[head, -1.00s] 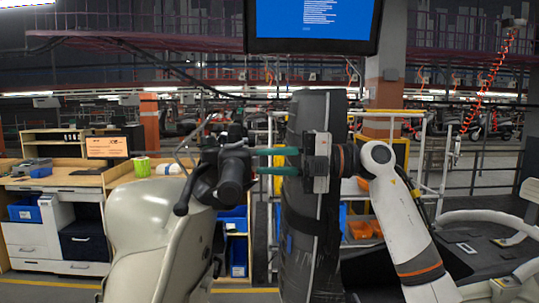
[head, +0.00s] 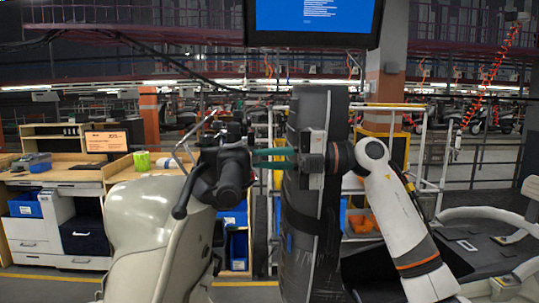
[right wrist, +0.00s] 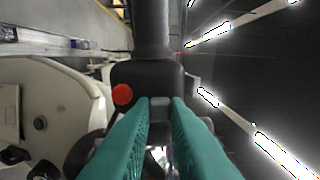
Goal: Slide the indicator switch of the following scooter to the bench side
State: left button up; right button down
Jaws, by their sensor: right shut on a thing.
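The scooter (head: 150,225) stands at the left with a cream front body. Its black handlebar grip (head: 232,175) points toward me. My right gripper (head: 254,157) reaches in from the right, its green fingers at the right side of the handlebar's switch housing. In the right wrist view the housing (right wrist: 140,74) carries a red button (right wrist: 122,95). The green fingertips (right wrist: 160,106) are close together on a small dark grey piece, apparently the indicator switch (right wrist: 160,103). The exact contact is partly hidden by the fingers. My left gripper is not in view.
A wooden bench (head: 60,176) with drawers and blue bins stands at the left behind the scooter. A tall dark column (head: 303,240) rises behind my right wrist. Another scooter's dark floor and pale frame (head: 475,215) show at the right. A monitor (head: 313,18) hangs above.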

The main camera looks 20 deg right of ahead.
jog(key=shift+d, duration=0.1)
jog(key=c, duration=1.7)
grip_release()
jog(key=shift+b+v, duration=2.25)
jog(key=shift+v, duration=3.7)
jog(key=shift+w+f, duration=0.1)
